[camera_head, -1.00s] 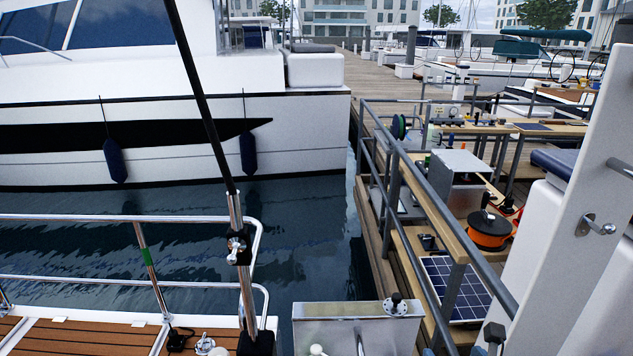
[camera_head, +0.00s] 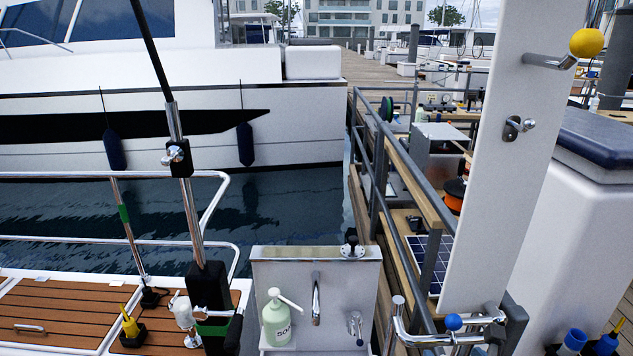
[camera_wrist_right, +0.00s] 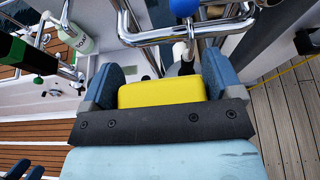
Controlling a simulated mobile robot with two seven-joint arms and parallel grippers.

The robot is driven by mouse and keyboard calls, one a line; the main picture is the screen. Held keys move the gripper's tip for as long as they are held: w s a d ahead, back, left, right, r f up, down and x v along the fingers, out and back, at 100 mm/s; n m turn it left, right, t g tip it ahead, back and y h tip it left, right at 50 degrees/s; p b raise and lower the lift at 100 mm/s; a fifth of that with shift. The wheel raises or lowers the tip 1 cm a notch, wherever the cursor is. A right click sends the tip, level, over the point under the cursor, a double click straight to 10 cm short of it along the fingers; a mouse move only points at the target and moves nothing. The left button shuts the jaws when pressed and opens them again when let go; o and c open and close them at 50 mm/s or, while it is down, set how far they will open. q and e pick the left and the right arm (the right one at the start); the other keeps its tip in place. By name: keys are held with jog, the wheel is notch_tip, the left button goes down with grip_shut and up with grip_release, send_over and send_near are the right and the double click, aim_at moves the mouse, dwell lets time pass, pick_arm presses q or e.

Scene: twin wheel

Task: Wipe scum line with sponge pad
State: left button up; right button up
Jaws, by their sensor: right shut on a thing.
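In the right wrist view, my right gripper (camera_wrist_right: 162,88) is shut on a yellow block, the sponge pad (camera_wrist_right: 161,92). The pad sits between the two blue fingers. It points toward chrome rails and is not visibly touching them. Two dark blue rounded shapes at the lower left edge of that view look like my left gripper's fingertips, but they are cut off. I cannot make out a scum line on any surface.
A sink unit (camera_head: 262,270) with a soap bottle (camera_head: 276,322) and faucet (camera_head: 316,297) stands low in the head view. A tall white panel (camera_head: 512,160) rises at right, with a yellow ball (camera_head: 586,42) above. Chrome rails (camera_head: 440,338) are below. A white boat hull (camera_head: 300,110) lies across the water.

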pick_arm(q)
notch_tip(320, 180, down, 11)
jog(key=d+b, duration=0.1)
jog(key=b, duration=1.3)
jog(key=shift+w+d+f+h+b, duration=0.2)
jog(key=shift+w+h+b, duration=0.1)
jog(key=shift+w+h, duration=0.1)
